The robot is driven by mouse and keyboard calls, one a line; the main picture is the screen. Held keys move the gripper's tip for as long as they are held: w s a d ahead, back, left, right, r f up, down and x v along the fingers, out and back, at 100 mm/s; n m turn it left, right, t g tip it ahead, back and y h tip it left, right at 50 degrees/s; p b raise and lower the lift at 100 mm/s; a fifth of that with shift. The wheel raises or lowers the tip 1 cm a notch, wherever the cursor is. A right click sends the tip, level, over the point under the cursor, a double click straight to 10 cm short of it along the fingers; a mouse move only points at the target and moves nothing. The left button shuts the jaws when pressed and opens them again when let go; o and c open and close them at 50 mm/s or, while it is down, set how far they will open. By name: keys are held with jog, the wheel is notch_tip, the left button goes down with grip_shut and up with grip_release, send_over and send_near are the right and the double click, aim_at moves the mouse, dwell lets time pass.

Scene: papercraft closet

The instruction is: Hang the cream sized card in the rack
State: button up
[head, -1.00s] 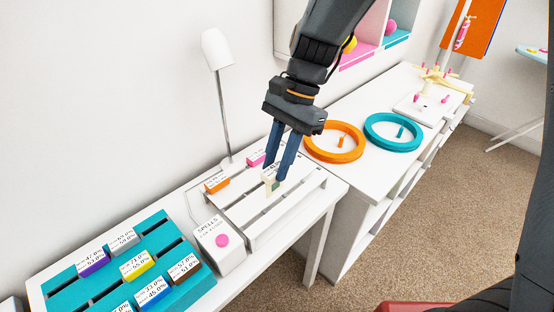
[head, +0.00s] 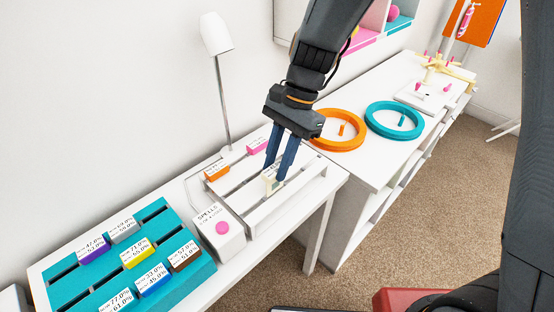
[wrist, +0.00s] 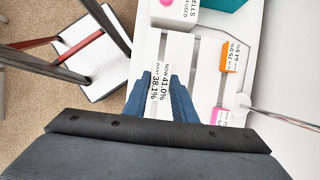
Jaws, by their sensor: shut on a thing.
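My gripper (head: 281,168) is shut on the cream card (head: 271,185), a small block with a printed white face. In the wrist view the card (wrist: 160,88) sits between the fingertips, its print reading 41.0% and 38.1%. The gripper points down over the front part of a white slatted rack (head: 262,215). Whether the card's lower edge is in a slot or above the slats cannot be told. An orange card (head: 216,171) and a pink card (head: 257,145) stand at the rack's back; both also show in the wrist view.
A white box with a pink button (head: 222,228) stands left of the rack, beside a teal slatted rack (head: 66,268) with several cards. A white lamp (head: 223,90) stands behind. Orange (head: 340,145) and teal (head: 394,135) rings lie on the right-hand cabinet.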

aim_at(277, 189)
jog(key=shift+f+b, duration=0.9)
jog(key=shift+f, duration=1.75)
jog(key=o, duration=1.1)
jog(key=b+v, duration=0.1)
jog(key=v, duration=0.6)
jog(key=shift+r, duration=0.35)
jog(key=shift+w+d, duration=0.1)
jog(key=shift+d, duration=0.05)
